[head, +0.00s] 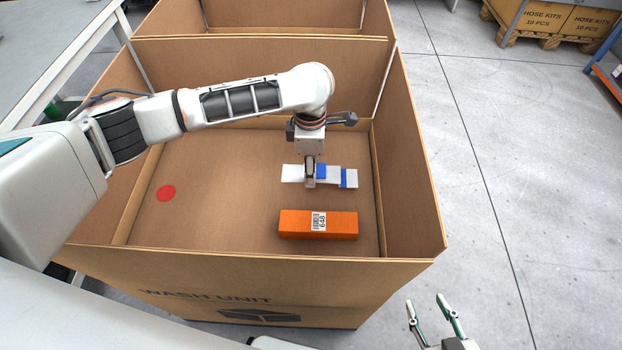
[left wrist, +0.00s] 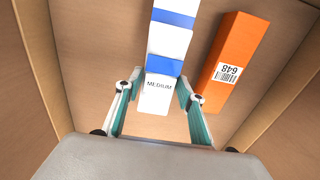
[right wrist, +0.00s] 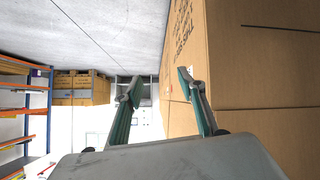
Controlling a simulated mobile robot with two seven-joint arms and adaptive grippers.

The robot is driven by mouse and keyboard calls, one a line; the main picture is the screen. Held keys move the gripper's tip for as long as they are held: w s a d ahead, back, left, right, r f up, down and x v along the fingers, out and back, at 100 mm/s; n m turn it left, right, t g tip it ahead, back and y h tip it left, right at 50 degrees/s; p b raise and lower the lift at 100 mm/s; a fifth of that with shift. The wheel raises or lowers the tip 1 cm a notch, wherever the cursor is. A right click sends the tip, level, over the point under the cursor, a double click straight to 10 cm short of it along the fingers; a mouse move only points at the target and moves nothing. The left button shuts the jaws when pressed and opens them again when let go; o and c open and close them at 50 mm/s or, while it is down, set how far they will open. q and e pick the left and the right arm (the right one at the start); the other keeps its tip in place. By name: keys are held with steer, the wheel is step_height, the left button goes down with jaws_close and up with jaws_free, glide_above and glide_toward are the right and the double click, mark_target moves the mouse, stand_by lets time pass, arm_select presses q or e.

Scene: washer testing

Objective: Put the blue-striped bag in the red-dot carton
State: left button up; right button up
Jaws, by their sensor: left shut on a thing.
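The white bag with blue stripes (head: 349,177) is inside the red-dot carton (head: 190,262), low over its floor toward the right side. My left gripper (head: 310,184) reaches down into the carton and is shut on the bag. In the left wrist view the bag (left wrist: 171,40) runs away from between the fingers, with "MEDIUM" printed on its near end. Whether it touches the floor is hard to tell. The red dot (head: 166,193) is on the carton floor at left. My right gripper (head: 432,306) is open and empty outside the carton, at its front right.
An orange box marked 648 (head: 290,222) lies on the carton floor, just in front of the bag. A second carton compartment (head: 285,14) adjoins behind. Hose kit cartons (head: 545,17) stand on a pallet at upper right. Grey floor at right is clear.

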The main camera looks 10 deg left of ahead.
arm_select(q)
steer(key=b, duration=0.1)
glide_above(310, 189)
step_height(310, 189, down, 4)
steer(key=shift+s+d+f, duration=0.1)
steer(key=shift+f, duration=0.6)
steer(key=shift+f+b, duration=0.2)
steer(key=shift+b, duration=0.1)
steer(key=o, duration=1.2)
arm_select(e)
steer(key=shift+a+f, duration=0.2)
